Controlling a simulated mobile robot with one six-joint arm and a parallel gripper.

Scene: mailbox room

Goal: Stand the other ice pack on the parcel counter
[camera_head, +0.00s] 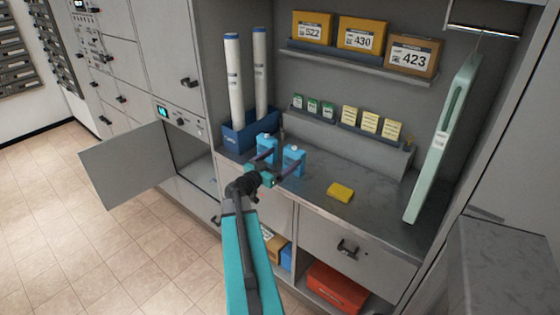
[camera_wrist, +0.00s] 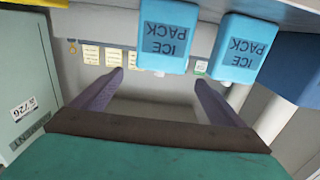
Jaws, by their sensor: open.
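Two blue ice packs stand upright, side by side, on the parcel counter (camera_head: 375,216), the left one (camera_head: 265,143) near the blue bin and the right one (camera_head: 293,161) beside it. The wrist view is upside down; there the right pack (camera_wrist: 166,36) is nearer the middle and the left pack (camera_wrist: 242,50) is at upper right. My gripper (camera_head: 281,163) is open and empty in front of the packs. In the wrist view its fingers (camera_wrist: 158,78) spread to either side of the right pack's cap; I cannot tell how far beyond them the pack stands.
A blue bin (camera_head: 236,138) with two white tubes stands at the counter's left. A yellow block (camera_head: 340,192) lies on the counter, right of the packs. A locker door (camera_head: 128,165) hangs open at left.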

